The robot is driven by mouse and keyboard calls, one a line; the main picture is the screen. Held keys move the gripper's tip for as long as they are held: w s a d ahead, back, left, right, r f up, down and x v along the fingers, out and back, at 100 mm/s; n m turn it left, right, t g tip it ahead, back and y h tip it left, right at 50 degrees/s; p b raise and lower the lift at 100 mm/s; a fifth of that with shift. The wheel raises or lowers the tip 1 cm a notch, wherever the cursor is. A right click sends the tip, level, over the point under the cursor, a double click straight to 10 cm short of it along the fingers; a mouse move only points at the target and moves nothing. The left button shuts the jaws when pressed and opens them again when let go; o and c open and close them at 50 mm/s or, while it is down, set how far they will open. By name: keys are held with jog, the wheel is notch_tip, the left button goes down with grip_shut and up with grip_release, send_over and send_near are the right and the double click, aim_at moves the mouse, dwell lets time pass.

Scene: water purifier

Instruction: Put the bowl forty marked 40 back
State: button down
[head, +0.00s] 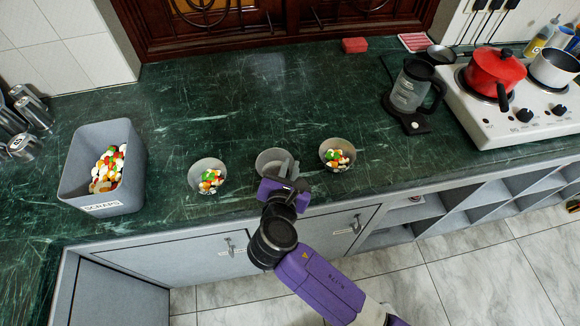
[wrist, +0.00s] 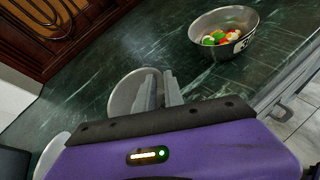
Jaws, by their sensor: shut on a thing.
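A grey bowl (head: 270,160) is at the front of the green counter, between two other bowls. It also shows in the wrist view (wrist: 124,96), partly behind the fingers. My gripper (head: 285,168) is shut on its right wall, and its fingers (wrist: 160,92) show in the wrist view. The part of its inside that I see looks empty. Its marking is hidden, so I cannot tell if it reads 40. I cannot tell whether it rests on the counter or is slightly above it.
Bowls with colourful pieces stand left (head: 208,176) and right (head: 337,154); the right one's label (wrist: 243,43) is hard to read. A grey SCRAPS bin (head: 100,190) stands left.

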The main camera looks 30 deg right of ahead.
jog(key=shift+f, duration=0.1)
jog(key=c, duration=1.4)
grip_release()
jog(key=shift+c, duration=0.2)
jog(key=v, duration=1.2)
